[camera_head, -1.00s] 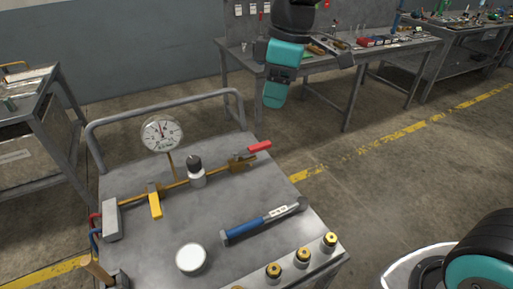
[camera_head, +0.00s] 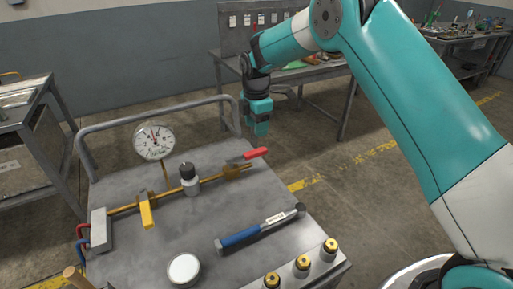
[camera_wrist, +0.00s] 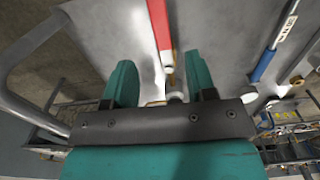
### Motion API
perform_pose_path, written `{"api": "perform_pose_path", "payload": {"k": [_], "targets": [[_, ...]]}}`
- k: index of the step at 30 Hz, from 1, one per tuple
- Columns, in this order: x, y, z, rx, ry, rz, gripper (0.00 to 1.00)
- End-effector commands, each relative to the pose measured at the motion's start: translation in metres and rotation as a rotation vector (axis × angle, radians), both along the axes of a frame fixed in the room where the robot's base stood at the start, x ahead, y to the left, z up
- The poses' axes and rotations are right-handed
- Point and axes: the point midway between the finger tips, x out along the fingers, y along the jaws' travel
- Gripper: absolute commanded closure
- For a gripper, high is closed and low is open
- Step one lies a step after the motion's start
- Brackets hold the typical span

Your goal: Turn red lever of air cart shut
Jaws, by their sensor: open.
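The air cart (camera_head: 150,225) is a grey metal-topped cart with a brass pipe along it. The red lever (camera_head: 254,154) sits at the pipe's right end, near the cart's right edge, pointing outward and to the right. In the wrist view the red lever (camera_wrist: 159,22) lies ahead of the fingers, near the middle of the picture. My gripper (camera_head: 258,130) is just beyond the lever in the head view, pointing down, apart from it. In the wrist view my gripper (camera_wrist: 162,82) shows two spread teal fingers with nothing held between them.
A grey rail (camera_head: 160,112) edges the back.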

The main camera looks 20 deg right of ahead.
Motion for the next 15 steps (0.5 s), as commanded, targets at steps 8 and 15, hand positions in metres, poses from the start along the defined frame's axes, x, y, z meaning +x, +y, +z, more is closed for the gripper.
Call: {"api": "perform_pose_path", "payload": {"k": [8, 15], "targets": [[-0.001, 0.0, -0.06, -0.001, 0.003, 0.0, 0.49], [0.0, 0.0, -0.086, 0.0, 0.0, 0.0, 0.49]]}}
